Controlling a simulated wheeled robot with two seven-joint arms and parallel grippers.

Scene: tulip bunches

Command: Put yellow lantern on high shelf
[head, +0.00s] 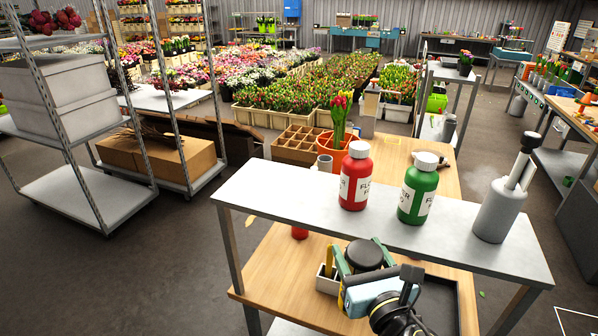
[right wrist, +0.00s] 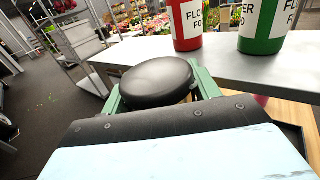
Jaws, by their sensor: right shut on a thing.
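My right gripper (head: 361,262) has its green fingers on either side of a thing with a round black top, which I take to be the yellow lantern (head: 364,253). Its body is mostly hidden by the gripper, so its yellow hardly shows. In the right wrist view the black top (right wrist: 155,80) sits between the green fingers. The held thing is in front of the high shelf (head: 284,204), a grey top board above a wooden lower level, and its top looks lower than that board in the head view. My left gripper is not in view.
On the high shelf stand a red bottle (head: 355,180), a green bottle (head: 418,192) and a grey pump sprayer (head: 500,208). The left part of the board is bare. A dark tray (head: 440,300) lies on the lower level. Behind is a wooden table with tulips (head: 340,115).

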